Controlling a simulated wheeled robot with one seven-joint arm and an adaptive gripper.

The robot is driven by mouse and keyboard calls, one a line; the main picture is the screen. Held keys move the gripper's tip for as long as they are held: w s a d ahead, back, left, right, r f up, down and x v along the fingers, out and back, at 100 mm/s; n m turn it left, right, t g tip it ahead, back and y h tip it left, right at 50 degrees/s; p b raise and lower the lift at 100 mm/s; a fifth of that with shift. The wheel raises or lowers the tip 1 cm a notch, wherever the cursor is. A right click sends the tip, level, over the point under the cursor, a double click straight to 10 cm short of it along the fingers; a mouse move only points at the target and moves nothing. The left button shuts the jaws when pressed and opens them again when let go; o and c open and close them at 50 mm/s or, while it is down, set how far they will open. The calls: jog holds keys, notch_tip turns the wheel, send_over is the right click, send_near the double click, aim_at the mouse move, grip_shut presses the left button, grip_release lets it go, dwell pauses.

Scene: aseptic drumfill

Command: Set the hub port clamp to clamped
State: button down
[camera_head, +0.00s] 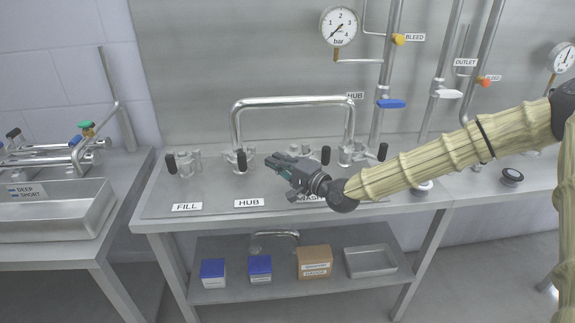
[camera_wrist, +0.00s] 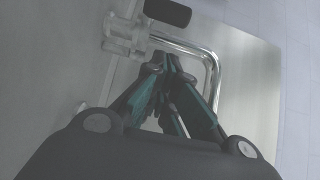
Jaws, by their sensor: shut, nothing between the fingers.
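The hub port clamp (camera_head: 241,161) stands on the steel bench behind the HUB label (camera_head: 249,203). It is metal with an upright-looking black handle, at the left foot of a U-shaped pipe (camera_head: 290,101). I cannot tell whether it is open or clamped. My gripper (camera_head: 272,161) is shut and empty, just right of this clamp, fingers pointing left, with a small gap in the picture. In the wrist view my fingertips (camera_wrist: 168,62) are together, below a metal fitting (camera_wrist: 126,38) with a black handle (camera_wrist: 168,11) and a bent pipe (camera_wrist: 212,75).
The fill port clamp (camera_head: 184,163) stands to the left, with the FILL label (camera_head: 187,207) in front. Another clamp (camera_head: 352,153) stands at the pipe's right foot. My arm crosses above the bench's right half. The bench front (camera_head: 215,195) is mostly clear.

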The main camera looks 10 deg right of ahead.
aim_at(242, 155)
jog(key=a, duration=0.2)
jog(key=w+a+p, duration=0.1)
jog(key=a, duration=0.1)
jog(key=shift+a, duration=0.4)
